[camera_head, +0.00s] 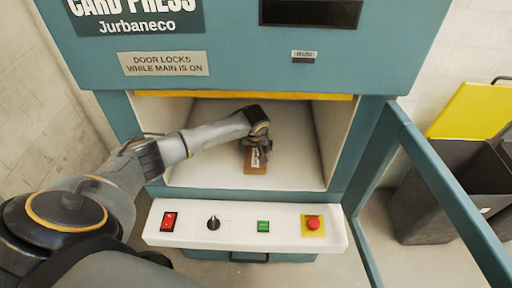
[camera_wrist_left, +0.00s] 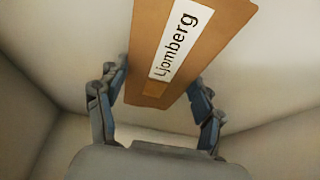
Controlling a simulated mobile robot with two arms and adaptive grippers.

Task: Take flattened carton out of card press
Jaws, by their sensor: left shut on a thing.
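The flattened carton (camera_head: 255,168) is a small brown piece with a white label. It lies inside the white chamber of the teal card press (camera_head: 235,62), on or close to the chamber floor. In the left wrist view the carton (camera_wrist_left: 178,62) fills the top middle and its label reads "Ljomberg". My left gripper (camera_head: 257,148) reaches through the open front of the press and is shut on the carton, with one finger (camera_wrist_left: 160,74) at each side of it. The press door (camera_head: 440,180) stands open at the right. My right gripper is not in view.
Below the opening, a white control panel (camera_head: 185,241) carries a red switch (camera_head: 169,221), a dark knob (camera_head: 213,222), a green button (camera_head: 263,227) and a red stop button (camera_head: 313,223). A dark bin (camera_head: 435,205) with a yellow lid (camera_head: 470,110) stands beyond the door.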

